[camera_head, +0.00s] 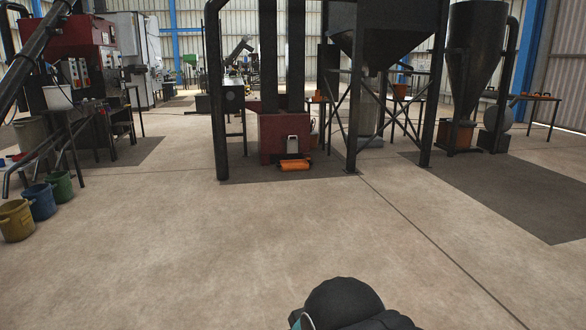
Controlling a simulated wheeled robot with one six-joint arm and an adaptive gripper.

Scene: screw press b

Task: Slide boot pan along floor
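A low orange pan-like item (294,165), which looks like the boot pan, sits on the floor at the front of a dark red box (284,138). The red box stands at the foot of two tall black columns. The pan is small and far off, so its inside and its handle cannot be made out. A black rounded part of my own arm shows at the bottom edge, well short of the pan. My gripper's fingers are not in view.
Bare concrete floor lies open between me and the red box. A black hopper frame (352,100) stands just right of it. Yellow (16,221), blue (40,202) and green (60,187) buckets stand at the left. A cyclone (473,50) stands far right.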

